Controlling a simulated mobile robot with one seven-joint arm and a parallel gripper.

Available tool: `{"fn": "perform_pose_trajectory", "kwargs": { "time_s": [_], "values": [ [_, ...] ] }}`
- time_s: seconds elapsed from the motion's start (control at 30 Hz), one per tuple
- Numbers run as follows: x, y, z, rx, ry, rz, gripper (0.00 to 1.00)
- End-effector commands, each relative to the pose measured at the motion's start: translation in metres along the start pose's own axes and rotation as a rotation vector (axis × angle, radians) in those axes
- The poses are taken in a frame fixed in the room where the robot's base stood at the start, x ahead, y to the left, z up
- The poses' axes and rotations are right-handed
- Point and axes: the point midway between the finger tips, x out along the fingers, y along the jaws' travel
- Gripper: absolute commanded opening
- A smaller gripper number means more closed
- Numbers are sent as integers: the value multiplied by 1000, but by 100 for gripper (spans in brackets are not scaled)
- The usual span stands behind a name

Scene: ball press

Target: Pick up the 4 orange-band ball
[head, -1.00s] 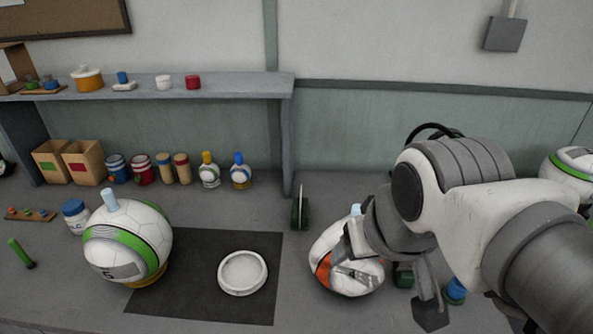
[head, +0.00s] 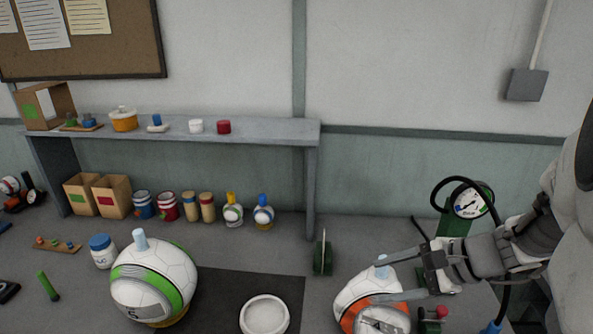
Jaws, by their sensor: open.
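The orange-band ball (head: 368,301) is white with an orange band and a grey patch, and sits on the bench at the lower right of the head view. The ball's lower edge is cut off by the frame.
A green stand (head: 323,257) is just left of the orange-band ball. A gauge (head: 470,201) with a black hose stands behind my gripper. A shelf (head: 190,131) spans the back left.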

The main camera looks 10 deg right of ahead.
Motion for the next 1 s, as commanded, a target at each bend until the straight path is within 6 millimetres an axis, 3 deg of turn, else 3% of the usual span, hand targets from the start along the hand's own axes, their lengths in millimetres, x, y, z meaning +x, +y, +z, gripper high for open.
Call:
{"fn": "perform_pose_trajectory", "kwargs": {
  "time_s": [0.1, 0.3, 0.6, 0.77, 1.0],
  "values": [
    [-9, 9, -26, 272, -83, -87, 66],
    [-26, 22, -61, 652, -226, -274, 66],
    [-42, 32, -89, 891, -326, -443, 66],
    [-25, 22, -87, 897, -334, -443, 66],
    [21, -4, -81, 895, -332, -441, 66]
  ]
}}
